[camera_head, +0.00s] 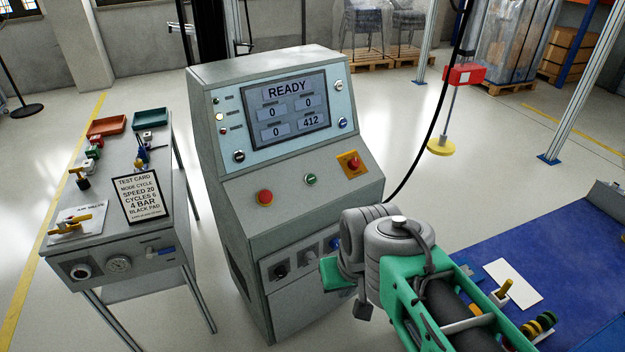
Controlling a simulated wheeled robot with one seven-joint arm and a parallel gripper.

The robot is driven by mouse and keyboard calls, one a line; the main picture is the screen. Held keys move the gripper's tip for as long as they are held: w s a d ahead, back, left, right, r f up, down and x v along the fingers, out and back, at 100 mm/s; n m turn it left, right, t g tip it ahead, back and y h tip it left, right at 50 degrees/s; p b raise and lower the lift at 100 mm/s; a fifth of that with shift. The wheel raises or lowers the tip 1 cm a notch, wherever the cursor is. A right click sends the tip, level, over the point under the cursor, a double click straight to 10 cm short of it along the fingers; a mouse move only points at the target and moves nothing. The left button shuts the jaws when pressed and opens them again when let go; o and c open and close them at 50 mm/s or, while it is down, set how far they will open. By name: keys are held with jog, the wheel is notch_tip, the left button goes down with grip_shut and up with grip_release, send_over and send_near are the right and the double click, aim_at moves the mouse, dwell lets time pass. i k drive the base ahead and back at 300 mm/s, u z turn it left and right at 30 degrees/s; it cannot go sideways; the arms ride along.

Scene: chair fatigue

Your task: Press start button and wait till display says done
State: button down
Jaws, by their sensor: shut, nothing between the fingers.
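The grey control console (225,205) stands in the middle of the view. Its display (287,107) reads READY, with fields showing 0, 0, 0 and 412. The button labels are too small to read. My green and grey arm reaches in from the lower right, in front of the console's lower right side. My gripper's fingers cannot be made out; the arm's joints hide that area.
A side table (100,240) at left holds trays, fittings and a test card (140,198). A blue mat (465,245) with small parts lies at lower right. A black cable curves beside the console, and a yellow disc (441,147) hangs behind it.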

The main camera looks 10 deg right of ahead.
aim_at(311, 178)
jog(key=z, duration=0.05)
jog(key=k, duration=0.65)
jog(key=u, duration=0.3)
jog(key=i, duration=1.15)
jog(key=u, duration=0.6)
